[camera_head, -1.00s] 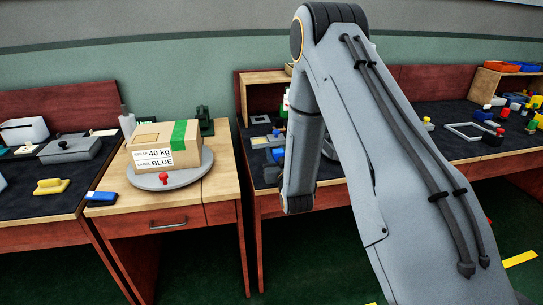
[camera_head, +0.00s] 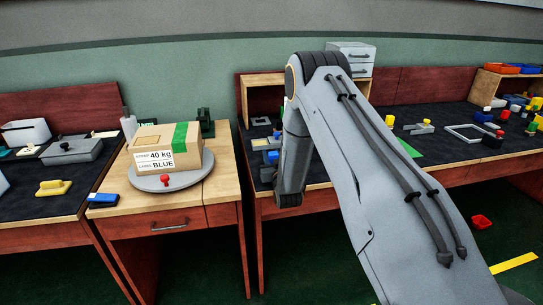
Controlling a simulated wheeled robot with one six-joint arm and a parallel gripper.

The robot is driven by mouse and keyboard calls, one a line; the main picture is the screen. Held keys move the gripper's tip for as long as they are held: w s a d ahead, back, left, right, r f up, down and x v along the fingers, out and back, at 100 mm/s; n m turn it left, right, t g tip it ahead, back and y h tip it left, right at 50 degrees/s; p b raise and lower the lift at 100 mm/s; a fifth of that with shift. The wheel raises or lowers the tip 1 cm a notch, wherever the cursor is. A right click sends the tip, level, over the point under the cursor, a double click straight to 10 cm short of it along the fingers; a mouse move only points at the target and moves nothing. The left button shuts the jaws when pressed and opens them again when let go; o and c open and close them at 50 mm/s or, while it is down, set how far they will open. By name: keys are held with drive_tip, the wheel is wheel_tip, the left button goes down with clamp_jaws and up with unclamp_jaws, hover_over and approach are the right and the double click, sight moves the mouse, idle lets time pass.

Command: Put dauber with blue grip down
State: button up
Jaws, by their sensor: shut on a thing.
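My gripper is not visible; only my arm links show, with the forearm hanging down in front of the middle desk and its lower end over that desk's front edge. I cannot make out the dauber with blue grip for certain. Small blue things (camera_head: 270,157) lie on the middle desk, partly hidden by my forearm. A small red-knobbed piece (camera_head: 165,180) stands at the front of the round grey turntable (camera_head: 205,172).
A cardboard box (camera_head: 165,148) labelled 40 kg, BLUE sits on the turntable. The left desk holds a yellow-handled block (camera_head: 53,187) and a grey box (camera_head: 72,150). The right desk holds a white frame (camera_head: 465,134) and several coloured pieces.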

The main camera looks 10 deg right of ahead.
drive_tip(key=shift+f, duration=0.1)
drive_tip(key=o, duration=0.6)
drive_tip(key=shift+f, duration=0.1)
drive_tip(key=o, duration=0.4)
drive_tip(key=shift+o, duration=0.2)
drive_tip(key=shift+s+r, duration=0.1)
drive_tip(key=shift+r, duration=0.15)
drive_tip(key=s+b, duration=0.1)
drive_tip(key=s, duration=1)
drive_tip(key=shift+s, duration=0.3)
drive_tip(key=shift+r+g, duration=0.55)
drive_tip(key=shift+g, duration=0.55)
drive_tip(key=s+r+g, duration=0.2)
drive_tip(key=s+g, duration=0.3)
drive_tip(key=s, duration=0.7)
drive_tip(key=s+r+g, duration=0.3)
drive_tip(key=s+g, duration=0.2)
drive_tip(key=s, duration=0.7)
drive_tip(key=s+r+g, duration=0.3)
drive_tip(key=s+g, duration=0.2)
drive_tip(key=s, duration=0.8)
drive_tip(key=shift+g, duration=0.4)
